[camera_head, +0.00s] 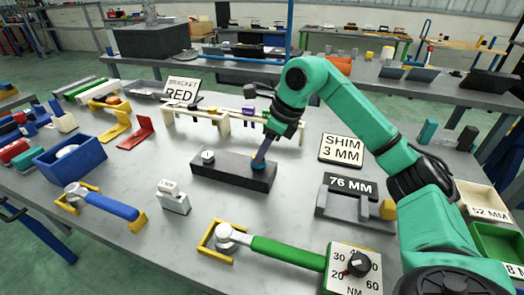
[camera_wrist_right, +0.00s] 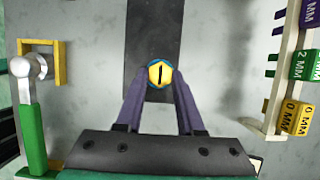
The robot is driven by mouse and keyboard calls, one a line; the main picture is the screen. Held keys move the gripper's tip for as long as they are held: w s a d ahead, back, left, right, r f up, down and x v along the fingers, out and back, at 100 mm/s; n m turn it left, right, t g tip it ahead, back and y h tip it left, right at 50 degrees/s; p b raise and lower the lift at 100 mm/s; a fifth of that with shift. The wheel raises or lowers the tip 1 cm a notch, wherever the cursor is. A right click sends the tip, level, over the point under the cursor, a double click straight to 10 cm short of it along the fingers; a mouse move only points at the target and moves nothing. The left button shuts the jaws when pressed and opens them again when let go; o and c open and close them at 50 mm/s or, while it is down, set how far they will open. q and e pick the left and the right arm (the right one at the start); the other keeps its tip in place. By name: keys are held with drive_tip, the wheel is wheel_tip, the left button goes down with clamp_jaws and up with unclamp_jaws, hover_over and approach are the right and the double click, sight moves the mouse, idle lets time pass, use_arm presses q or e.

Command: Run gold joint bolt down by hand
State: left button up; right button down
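The gold joint bolt (camera_wrist_right: 160,74) shows in the wrist view as a hex head with a dark line across it and a blue ring around it. It stands on a long dark block (camera_head: 214,172) on the grey table. My right gripper (camera_wrist_right: 160,80) points down at the block, its two purple fingertips at the bolt's left and right sides, seemingly touching it. In the head view my right gripper (camera_head: 260,160) meets the block near its right end, and the fingers hide the bolt's gold head. My left gripper is not in view.
A round gauge (camera_head: 208,156) sits on the block's left part. A cream rack (camera_head: 225,122) stands close behind. A green-handled torque wrench (camera_head: 285,252) lies in front, and a blue-handled one (camera_head: 110,206) to the left. A 76 MM stand (camera_head: 350,205) is to the right.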

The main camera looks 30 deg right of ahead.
drive_tip(key=shift+m, duration=0.4)
